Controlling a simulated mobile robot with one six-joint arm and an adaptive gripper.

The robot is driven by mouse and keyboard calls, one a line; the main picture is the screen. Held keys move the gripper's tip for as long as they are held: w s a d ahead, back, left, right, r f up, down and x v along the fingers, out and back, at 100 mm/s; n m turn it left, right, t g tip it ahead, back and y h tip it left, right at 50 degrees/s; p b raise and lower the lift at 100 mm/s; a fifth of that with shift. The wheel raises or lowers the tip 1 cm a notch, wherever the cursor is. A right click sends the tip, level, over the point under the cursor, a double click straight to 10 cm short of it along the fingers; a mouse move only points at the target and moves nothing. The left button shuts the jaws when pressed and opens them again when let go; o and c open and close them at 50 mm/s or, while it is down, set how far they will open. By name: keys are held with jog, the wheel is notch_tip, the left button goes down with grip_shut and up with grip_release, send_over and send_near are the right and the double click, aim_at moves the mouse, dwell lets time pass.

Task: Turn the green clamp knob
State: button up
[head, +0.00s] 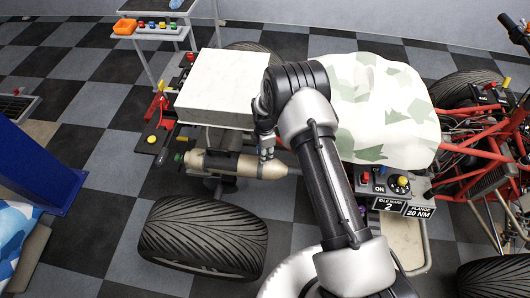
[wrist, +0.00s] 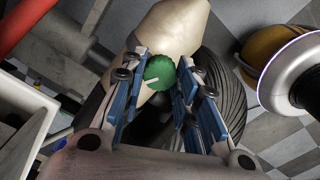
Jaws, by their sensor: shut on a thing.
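The green clamp knob (wrist: 158,72) is round with a pale mark on its face. In the wrist view it sits between the two fingertips of my gripper (wrist: 163,78), against a tan canister (wrist: 172,28). The fingers are closed on it from both sides. In the head view my gripper (head: 266,150) reaches down to the right part of the tan canister (head: 222,164), and the knob is hidden there.
A white box-like block (head: 222,88) stands just left of my gripper, and a white and green cover (head: 385,110) lies to the right. A loose-looking tyre (head: 203,236) is in front. A control panel (head: 390,182) and red tube frame (head: 480,145) are at right.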

jog(key=o, duration=1.1)
jog(key=shift+c, duration=0.2)
notch_tip(320, 180, up, 12)
jog(key=shift+r, duration=0.1)
